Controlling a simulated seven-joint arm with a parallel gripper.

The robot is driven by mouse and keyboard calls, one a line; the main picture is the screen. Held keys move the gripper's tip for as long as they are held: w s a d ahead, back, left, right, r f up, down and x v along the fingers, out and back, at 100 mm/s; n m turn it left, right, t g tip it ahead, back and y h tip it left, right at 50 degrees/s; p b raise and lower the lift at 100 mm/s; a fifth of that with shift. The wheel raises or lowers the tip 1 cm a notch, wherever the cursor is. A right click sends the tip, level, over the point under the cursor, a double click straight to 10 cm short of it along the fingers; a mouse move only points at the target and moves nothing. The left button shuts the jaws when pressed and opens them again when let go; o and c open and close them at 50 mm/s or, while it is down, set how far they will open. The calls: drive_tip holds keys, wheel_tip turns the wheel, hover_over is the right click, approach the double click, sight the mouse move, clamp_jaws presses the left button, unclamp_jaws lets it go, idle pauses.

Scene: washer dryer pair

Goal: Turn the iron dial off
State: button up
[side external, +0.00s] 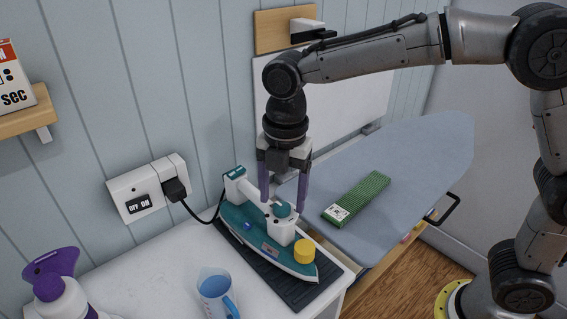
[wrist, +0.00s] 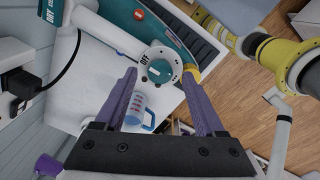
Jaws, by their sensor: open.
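The teal and white iron (side external: 262,238) rests on a dark ribbed mat (side external: 298,296) on the white counter. Its round dial (side external: 282,210) is teal on a white housing. In the wrist view the dial (wrist: 159,70) has a light pointer mark and "OFF" lettering at its upper left. My gripper (side external: 282,204) points down over the dial, with its purple fingers open. In the wrist view my gripper (wrist: 159,76) has one fingertip on each side of the dial, with gaps visible. Whether the fingertips are level with the dial is hard to tell.
A blue measuring cup (side external: 215,291) and a purple-topped bottle (side external: 58,285) stand on the counter. The iron's black cord runs to the wall socket (side external: 148,187). A yellow cap (side external: 304,250) sits on the iron's front. The ironing board (side external: 425,155) carries a green striped item (side external: 362,195).

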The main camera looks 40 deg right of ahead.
sight(286, 205)
wheel_tip(286, 205, up, 13)
drive_tip(key=shift+s, duration=0.25)
drive_tip(key=shift+d+f, duration=0.1)
drive_tip(key=s+d+r+m+t, duration=0.3)
drive_tip(key=s+d+m, duration=0.4)
drive_tip(key=s+d, duration=0.55)
drive_tip(key=s+d+f+m+t, duration=0.1)
drive_tip(key=s+d+f+m, duration=0.1)
drive_tip(key=f+m, duration=0.4)
drive_tip(key=s+d+f+m+t, duration=0.1)
drive_tip(key=s+d+f+m, duration=0.2)
drive_tip(key=m, duration=0.7)
drive_tip(key=shift+s+d+f+m, duration=0.3)
drive_tip(key=shift+s+f, duration=0.9)
drive_tip(key=shift+f, duration=0.55)
